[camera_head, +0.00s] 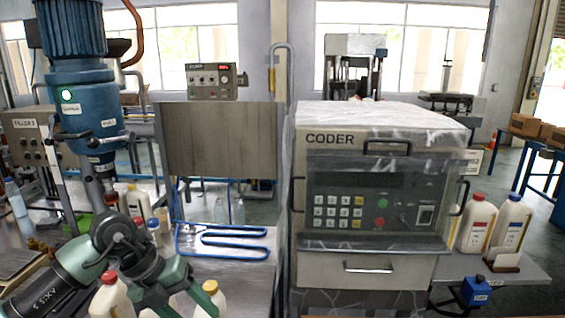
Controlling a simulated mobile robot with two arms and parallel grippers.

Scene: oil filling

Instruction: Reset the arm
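My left arm comes in from the lower left. Its green gripper (178,299) is at the bottom edge, low among white bottles. Its two fingers stand apart, and the frame edge cuts off their tips. A white bottle with a red cap (110,300) stands just left of the gripper. A white bottle with a yellow cap (210,301) stands close at its right; I cannot tell whether they touch. Some white shows low between the fingers, but nothing is clearly gripped. My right gripper is not in view.
A blue filling machine (85,90) rises at the left, with several bottles behind my arm. A blue bent-tube rail (222,240) lies on the metal table. The large coder machine (380,190) fills the middle. More bottles (477,224) stand on the right table.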

